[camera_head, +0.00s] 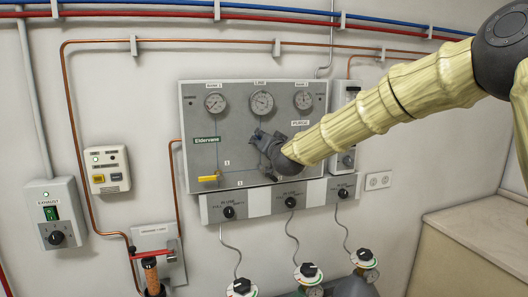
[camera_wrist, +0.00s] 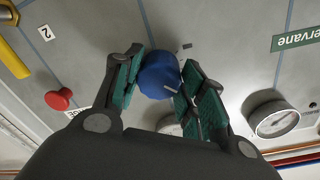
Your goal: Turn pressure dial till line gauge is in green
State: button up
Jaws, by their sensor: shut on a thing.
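The pressure dial is a round blue knob (camera_wrist: 158,76) with a white mark, in the middle of the wrist view. My gripper (camera_wrist: 157,84) is shut on it, its green-padded fingers on either side. In the head view my gripper (camera_head: 265,142) covers the knob at the middle of the grey panel. The line gauge (camera_head: 262,102) is the middle one of three round gauges at the panel's top. It shows above my gripper, but its needle and any green band are too small to read.
The grey panel (camera_head: 197,158) has a yellow lever (camera_head: 208,178) at lower left and side gauges (camera_head: 215,103) (camera_head: 303,99). A red button (camera_wrist: 59,99) lies left of my fingers in the wrist view. Black knobs (camera_head: 291,202) line the strip below. A bench (camera_head: 480,235) stands at right.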

jog(key=shift+d+m+b, duration=0.1)
jog(key=shift+m+b, duration=4.65)
jog(key=shift+m, duration=0.85)
jog(key=o, duration=1)
jog(key=shift+o, duration=0.2)
